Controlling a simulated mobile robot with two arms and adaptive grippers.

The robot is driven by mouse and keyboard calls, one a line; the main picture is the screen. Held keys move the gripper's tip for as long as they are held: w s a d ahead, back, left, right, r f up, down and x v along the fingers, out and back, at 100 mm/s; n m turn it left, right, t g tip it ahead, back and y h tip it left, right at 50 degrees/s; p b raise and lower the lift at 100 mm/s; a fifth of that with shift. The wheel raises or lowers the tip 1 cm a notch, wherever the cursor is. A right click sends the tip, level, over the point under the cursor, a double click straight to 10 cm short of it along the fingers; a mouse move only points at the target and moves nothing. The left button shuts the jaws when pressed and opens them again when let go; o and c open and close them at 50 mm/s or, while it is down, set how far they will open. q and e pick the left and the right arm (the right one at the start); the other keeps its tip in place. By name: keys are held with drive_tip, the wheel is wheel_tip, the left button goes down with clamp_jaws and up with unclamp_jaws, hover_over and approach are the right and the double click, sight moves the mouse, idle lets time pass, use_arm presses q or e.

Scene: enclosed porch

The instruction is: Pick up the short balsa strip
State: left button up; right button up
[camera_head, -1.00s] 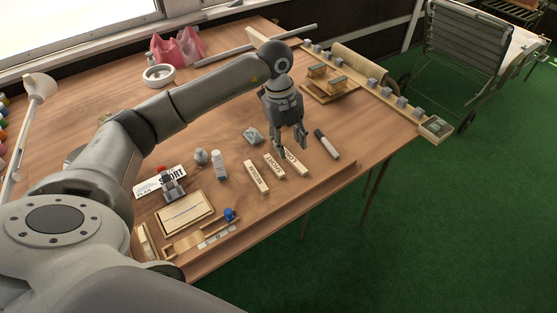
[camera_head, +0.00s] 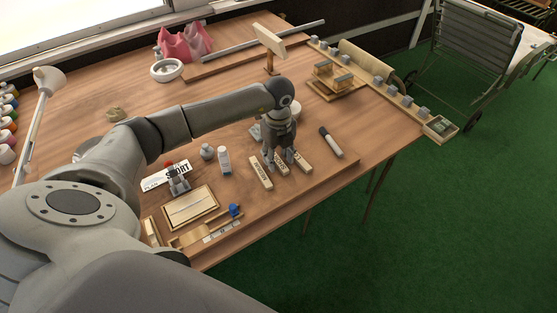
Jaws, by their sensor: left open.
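Three pale balsa strips with printed labels lie side by side on the wooden table (camera_head: 330,205). The middle one, the short strip (camera_head: 281,166), lies between the medium strip (camera_head: 261,174) on its left and the long strip (camera_head: 304,165) on its right. My left gripper (camera_head: 283,161) is open and points down over the middle strip, its fingers low around it. The fingers hide part of that strip and its label, and I cannot tell whether they touch it. My right gripper is out of view.
A small white bottle (camera_head: 224,160) and a grey bottle (camera_head: 207,151) stand to the left. A plan card (camera_head: 158,180) and a wooden tray (camera_head: 190,221) lie further left. The front right tabletop is clear.

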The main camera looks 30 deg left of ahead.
use_arm(q)
drive_tip(key=shift+f, duration=0.35)
drive_tip(key=c, duration=0.8)
drive_tip(key=shift+o, duration=0.2)
drive_tip(key=shift+r, duration=0.1)
